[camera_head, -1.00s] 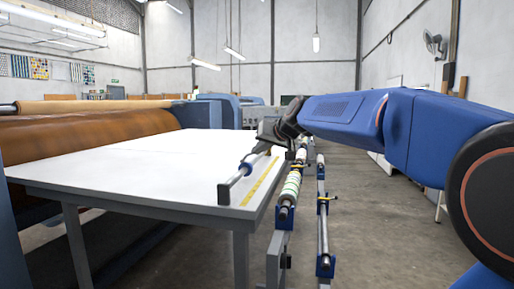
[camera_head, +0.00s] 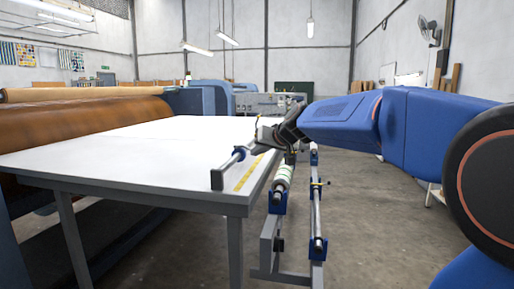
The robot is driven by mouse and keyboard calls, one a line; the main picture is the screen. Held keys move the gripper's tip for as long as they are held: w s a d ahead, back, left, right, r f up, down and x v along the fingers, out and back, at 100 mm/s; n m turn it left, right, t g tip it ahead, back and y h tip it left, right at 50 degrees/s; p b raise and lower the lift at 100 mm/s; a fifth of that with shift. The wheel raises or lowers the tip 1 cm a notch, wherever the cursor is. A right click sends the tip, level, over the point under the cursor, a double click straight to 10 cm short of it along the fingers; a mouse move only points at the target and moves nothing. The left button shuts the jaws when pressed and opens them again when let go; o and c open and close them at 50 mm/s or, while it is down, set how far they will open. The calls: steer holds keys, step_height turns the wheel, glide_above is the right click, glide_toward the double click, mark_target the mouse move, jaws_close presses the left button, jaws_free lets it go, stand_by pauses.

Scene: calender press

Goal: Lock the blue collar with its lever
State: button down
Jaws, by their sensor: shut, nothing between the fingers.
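The blue collar (camera_head: 240,153) sits around a thin horizontal shaft at the right edge of the white table (camera_head: 120,150). The shaft's near end meets a dark upright plate (camera_head: 217,179). My gripper (camera_head: 262,144) is shut and empty, just beyond the collar and slightly to its right, over the table edge. It looks very close to the collar; I cannot tell whether they touch. The collar's lever is too small or hidden behind the gripper to make out.
A yellow scale strip (camera_head: 250,174) runs along the table edge. To the right, a rack holds a striped roll (camera_head: 282,178) and a bare bar (camera_head: 317,215) with blue supports. A big brown roller (camera_head: 80,122) stands left. The floor at right is clear.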

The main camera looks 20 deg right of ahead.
steer(key=shift+f, duration=0.45)
steer(key=shift+a, duration=0.1)
stand_by(0.4)
